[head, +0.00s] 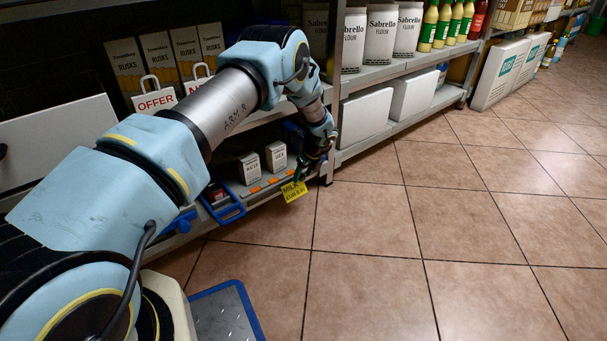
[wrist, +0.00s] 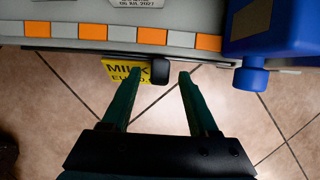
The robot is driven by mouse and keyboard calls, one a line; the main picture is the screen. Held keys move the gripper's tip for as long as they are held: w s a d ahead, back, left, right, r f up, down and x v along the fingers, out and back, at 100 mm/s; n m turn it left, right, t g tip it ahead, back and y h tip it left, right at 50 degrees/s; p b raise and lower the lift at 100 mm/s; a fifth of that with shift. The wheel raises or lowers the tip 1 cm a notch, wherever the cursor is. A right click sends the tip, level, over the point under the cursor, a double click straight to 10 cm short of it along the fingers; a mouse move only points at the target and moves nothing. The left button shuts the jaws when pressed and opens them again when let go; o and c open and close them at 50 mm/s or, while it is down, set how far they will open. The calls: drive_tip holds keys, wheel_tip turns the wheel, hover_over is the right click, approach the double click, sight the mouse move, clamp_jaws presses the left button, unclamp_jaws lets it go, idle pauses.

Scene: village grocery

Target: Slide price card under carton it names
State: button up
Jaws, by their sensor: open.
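A yellow price card (head: 293,191) reading MILK hangs at the front edge of the low shelf. In the wrist view the card (wrist: 115,70) shows below the orange and white shelf strip, partly covered by my left finger and a black knob (wrist: 160,71). My gripper (wrist: 160,78) is open, its fingers on either side of the knob; I cannot tell whether the left finger touches the card. In the head view my gripper (head: 312,168) is beside the card. Two small white cartons, left (head: 249,167) and right (head: 276,155), stand on the shelf; their names are too small to read surely.
A blue object (wrist: 265,38) with a round knob stands close right of my gripper in the wrist view. A blue frame (head: 224,206) sits at the shelf's left. A shelf upright (head: 334,110) rises beside my gripper. The tiled floor (head: 450,230) is clear to the right.

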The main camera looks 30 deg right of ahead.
drive_tip(key=p+v, duration=0.4)
drive_tip(key=v, duration=0.6)
drive_tip(key=shift+r, duration=0.35)
drive_tip(key=shift+s, duration=0.15)
